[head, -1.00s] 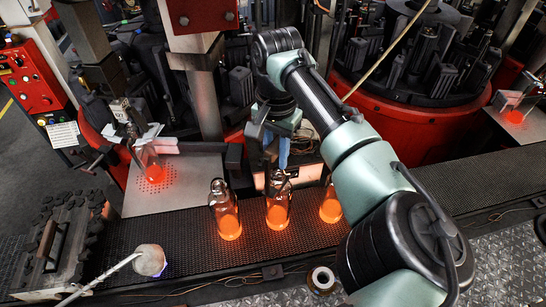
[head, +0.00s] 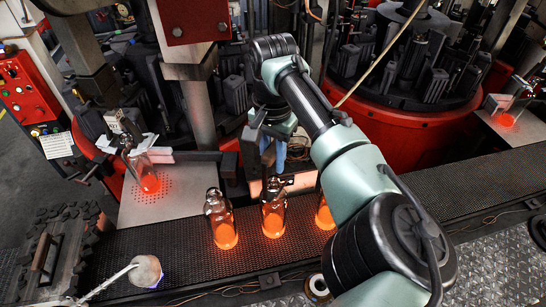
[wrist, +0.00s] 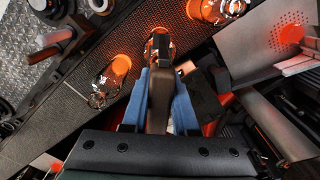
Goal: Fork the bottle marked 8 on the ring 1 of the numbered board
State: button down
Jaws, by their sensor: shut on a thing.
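Several glowing orange glass bottles stand upright on the dark mesh conveyor: the left one (head: 222,228), the middle one (head: 273,216) and the right one (head: 325,214), partly hidden by my arm. No number can be read on them. My gripper (head: 272,150), with blue finger pads, is above and behind the middle bottle. It also shows in the wrist view (wrist: 160,98), shut on a dark brown tool handle (wrist: 159,100). The tool's far end is at the middle bottle's neck (wrist: 157,42); I cannot tell whether it touches. I see no numbered board or ring.
Another glowing bottle (head: 149,180) is at a perforated metal plate (head: 180,193) on the left. A tray with dark blocks (head: 45,250) and a rounded lump on a rod (head: 146,271) lie front left. Red-based mould machines (head: 410,130) stand behind the conveyor (head: 440,190).

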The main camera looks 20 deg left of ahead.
jog(key=shift+r+p, duration=0.75)
dwell(0.3)
notch_tip(320, 180, up, 7)
jog(key=p, duration=0.6)
jog(key=shift+f, duration=0.2)
dwell(0.3)
jog(key=shift+d+p, duration=0.1)
jog(key=shift+p, duration=0.25)
